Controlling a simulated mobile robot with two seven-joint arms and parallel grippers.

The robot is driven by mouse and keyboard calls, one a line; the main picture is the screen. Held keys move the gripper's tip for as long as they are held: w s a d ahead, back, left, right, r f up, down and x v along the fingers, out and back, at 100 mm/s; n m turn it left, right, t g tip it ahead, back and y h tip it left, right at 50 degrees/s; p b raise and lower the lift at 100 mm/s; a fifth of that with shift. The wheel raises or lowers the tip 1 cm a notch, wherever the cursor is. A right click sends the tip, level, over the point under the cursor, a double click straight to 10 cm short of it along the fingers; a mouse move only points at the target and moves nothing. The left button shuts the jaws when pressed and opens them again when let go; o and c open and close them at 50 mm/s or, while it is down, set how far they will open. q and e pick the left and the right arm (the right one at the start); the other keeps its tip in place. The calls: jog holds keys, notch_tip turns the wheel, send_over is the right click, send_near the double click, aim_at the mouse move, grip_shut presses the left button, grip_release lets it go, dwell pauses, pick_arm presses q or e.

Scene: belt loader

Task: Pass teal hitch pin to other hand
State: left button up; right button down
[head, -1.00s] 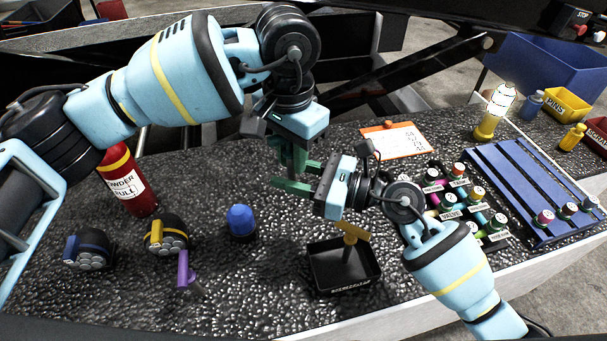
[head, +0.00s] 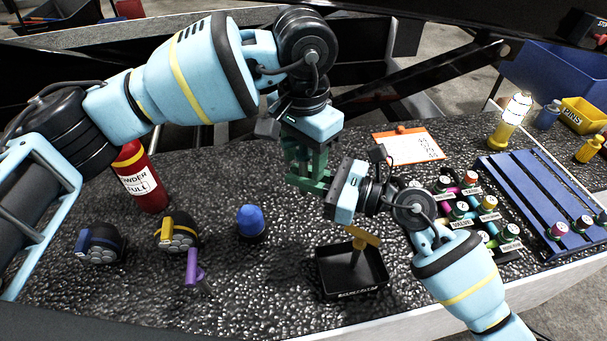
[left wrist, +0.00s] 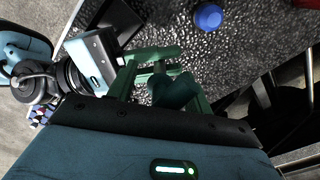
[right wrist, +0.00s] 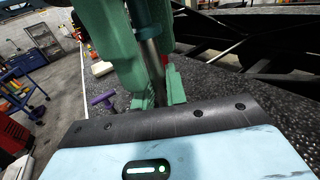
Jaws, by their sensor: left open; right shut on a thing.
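My right gripper (head: 318,186) is shut on the teal hitch pin, held above the table. In the right wrist view, the pin's grey shaft (right wrist: 151,58) rises from between the right fingers (right wrist: 160,92). My left gripper (head: 304,170) is open and reaches down over the right fingertips. In the left wrist view, the pin's dark teal part (left wrist: 174,91) lies between the open left fingers (left wrist: 165,85); I cannot tell whether they touch it. In the head view, the green fingers of both grippers overlap and largely hide the pin.
Below the grippers stands a black tray (head: 328,275) with a yellow-topped piece in it. A blue dome (head: 251,221), a purple-handled pin (head: 193,266) and a red extinguisher (head: 141,180) stand to the left. A blue slatted rack (head: 525,190) is at the right.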

pick_arm(q)
notch_tip(320, 180, up, 12)
jog(key=shift+r, duration=0.1)
dwell(0.5)
dwell(0.5)
